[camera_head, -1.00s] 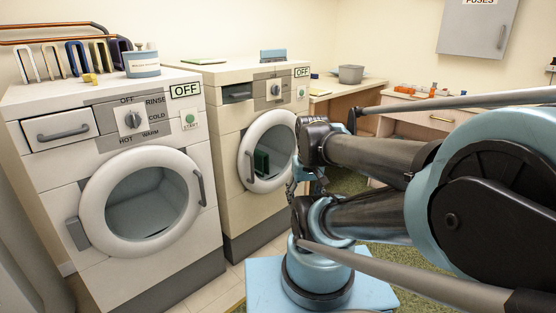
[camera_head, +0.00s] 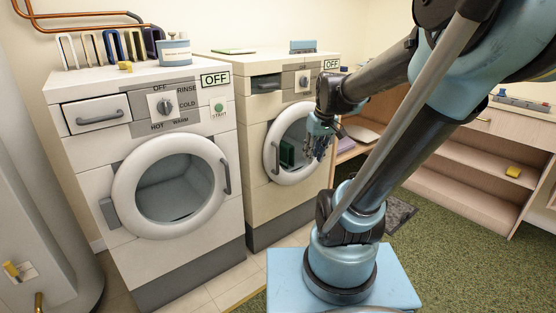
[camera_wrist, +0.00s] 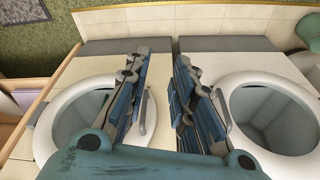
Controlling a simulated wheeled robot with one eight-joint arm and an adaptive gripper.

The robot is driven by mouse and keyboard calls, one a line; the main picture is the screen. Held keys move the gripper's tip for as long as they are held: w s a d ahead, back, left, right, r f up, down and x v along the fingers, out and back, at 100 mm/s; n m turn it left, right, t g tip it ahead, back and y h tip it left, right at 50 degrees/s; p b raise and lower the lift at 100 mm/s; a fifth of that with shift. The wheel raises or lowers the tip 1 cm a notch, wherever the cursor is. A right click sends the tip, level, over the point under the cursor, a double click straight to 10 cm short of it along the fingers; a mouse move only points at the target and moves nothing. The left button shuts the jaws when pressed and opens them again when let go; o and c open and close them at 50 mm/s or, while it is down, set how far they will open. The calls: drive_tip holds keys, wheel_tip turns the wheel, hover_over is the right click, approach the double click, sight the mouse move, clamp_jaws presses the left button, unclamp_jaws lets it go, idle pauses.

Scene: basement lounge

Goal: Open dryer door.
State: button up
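The dryer, a cream machine (camera_head: 262,205), stands right of the washer. Its round white-rimmed door (camera_head: 273,176) looks shut, with a grey handle (camera_head: 275,158) on its left side. A green object (camera_head: 287,152) shows in the door's round window. My gripper (camera_head: 318,148) is in front of the door's right part and hides some of it. In the wrist view, which is upside down, my gripper (camera_wrist: 157,65) is open and empty, its two fingers well apart. The dryer door (camera_wrist: 50,128) lies at left there, its handle (camera_wrist: 148,112) close beside the left finger, apparently not held.
The white washer (camera_head: 90,160) stands left of the dryer, its round door (camera_head: 125,205) shut. A grey tank (camera_head: 40,200) is at the far left. Wooden shelves (camera_head: 470,180) stand at right. Green carpet (camera_head: 460,265) lies open in front of them.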

drive_tip(key=w+a+r+n+y, duration=0.1)
drive_tip(key=w+a+r+n, duration=0.15)
drive_tip(key=w, duration=0.85)
drive_tip(key=n+y, duration=0.1)
drive_tip(key=n, duration=0.2)
hover_over(278, 171)
drive_tip(key=w, duration=0.1)
drive_tip(key=shift+t, duration=0.3)
wheel_tip(278, 171, down, 19)
drive_tip(key=shift+a+r, duration=0.1)
clamp_jaws()
